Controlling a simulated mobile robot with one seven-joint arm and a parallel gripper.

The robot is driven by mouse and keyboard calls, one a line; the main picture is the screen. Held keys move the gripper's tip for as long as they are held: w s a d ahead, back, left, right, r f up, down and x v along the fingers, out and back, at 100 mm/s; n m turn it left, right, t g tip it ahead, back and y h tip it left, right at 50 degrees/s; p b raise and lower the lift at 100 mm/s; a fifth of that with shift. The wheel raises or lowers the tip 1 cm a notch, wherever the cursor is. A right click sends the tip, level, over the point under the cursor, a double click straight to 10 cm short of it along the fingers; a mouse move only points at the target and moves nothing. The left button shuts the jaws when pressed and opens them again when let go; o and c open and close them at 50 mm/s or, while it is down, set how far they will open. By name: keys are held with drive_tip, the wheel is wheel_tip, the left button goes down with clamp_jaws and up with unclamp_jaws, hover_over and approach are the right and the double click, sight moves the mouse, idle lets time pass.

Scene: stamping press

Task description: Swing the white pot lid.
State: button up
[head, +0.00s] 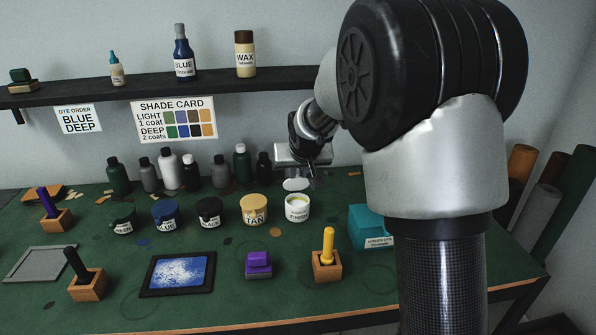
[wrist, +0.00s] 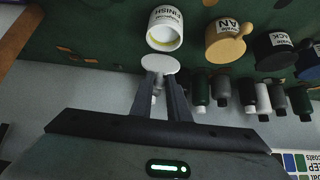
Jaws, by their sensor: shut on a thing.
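The white pot labelled FINISH (head: 297,208) stands at the right end of the row of pots, its mouth uncovered with something yellowish inside. In the wrist view the white pot (wrist: 165,30) is at the top, rim facing the camera. The white lid (head: 295,184) is off the mouth, just behind the pot's back rim; the wrist view shows the round lid (wrist: 160,64) at my fingertips. My gripper (head: 308,178) is shut on the lid's edge, and its fingers (wrist: 161,78) also show in the wrist view. Whether a hinge joins lid and pot is hidden.
The tan pot (head: 254,209) stands close left of the white pot, then black, blue and green pots. Several bottles (head: 220,172) stand behind. A teal box (head: 371,226) is to the right, and a yellow-handled tool in a wooden block (head: 327,262) in front.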

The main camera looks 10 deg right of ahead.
drive_tip(key=shift+f, duration=0.1)
drive_tip(key=s+b, duration=0.1)
drive_tip(key=s+f+b, duration=0.1)
drive_tip(key=shift+s+f+b, duration=0.3)
drive_tip(key=shift+s+b, duration=0.05)
drive_tip(key=shift+b, duration=0.05)
drive_tip(key=shift+f, duration=0.1)
drive_tip(key=s+f+b, duration=0.2)
drive_tip(key=b, duration=0.1)
idle(0.3)
drive_tip(key=shift+f, duration=0.1)
